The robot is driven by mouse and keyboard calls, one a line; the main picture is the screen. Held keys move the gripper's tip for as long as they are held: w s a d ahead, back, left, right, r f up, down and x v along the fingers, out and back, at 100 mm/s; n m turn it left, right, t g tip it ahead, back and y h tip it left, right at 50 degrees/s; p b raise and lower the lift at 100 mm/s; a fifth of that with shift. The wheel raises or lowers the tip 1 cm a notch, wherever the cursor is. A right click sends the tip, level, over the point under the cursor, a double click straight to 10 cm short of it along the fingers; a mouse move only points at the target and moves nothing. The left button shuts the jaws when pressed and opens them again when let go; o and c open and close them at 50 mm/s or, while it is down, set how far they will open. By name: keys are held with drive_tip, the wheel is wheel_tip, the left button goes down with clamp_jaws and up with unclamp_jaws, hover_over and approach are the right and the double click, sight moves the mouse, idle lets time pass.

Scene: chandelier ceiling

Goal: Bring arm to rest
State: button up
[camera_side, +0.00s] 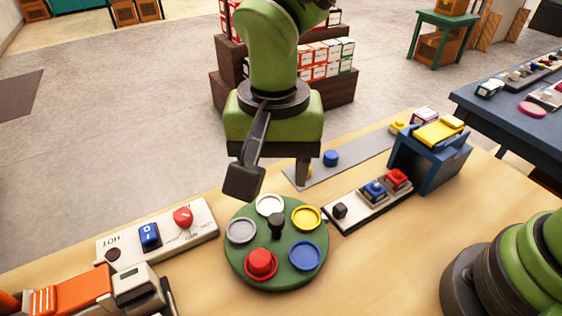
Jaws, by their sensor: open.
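My gripper (276,178) hangs from the green wrist in the middle of the side view, pointing down. It is open with nothing visible between its jaws. The right finger shows clearly; a dark block on a bar partly covers the left side. The gripper appears above the far side of a round green board (236,272) on the wooden table. The board carries a black centre knob, a red button (261,263), and yellow, blue, white and grey round pads. I cannot tell the exact height, but no contact with the board shows.
A switch panel (205,232) lies left, a button panel (345,225) right. Behind are a grey strip (350,160) with a blue cylinder (331,158) and a blue stand (440,172). An orange device (75,295) sits front left.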

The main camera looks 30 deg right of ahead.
drive_tip(key=s+d+r+n+t+y, duration=0.1)
drive_tip(key=s+d+r+t, duration=0.15)
drive_tip(key=d+r, duration=0.5)
drive_tip(key=s+d+r+t+y, duration=0.1)
drive_tip(key=s+d+r+t, duration=0.15)
drive_tip(key=d+r, duration=0.5)
drive_tip(key=s+d+n+t, duration=0.1)
drive_tip(key=s+d+t, duration=0.1)
drive_tip(key=s+d, duration=0.3)
drive_tip(key=s, duration=0.3)
idle(0.9)
drive_tip(key=shift+o, duration=1.1)
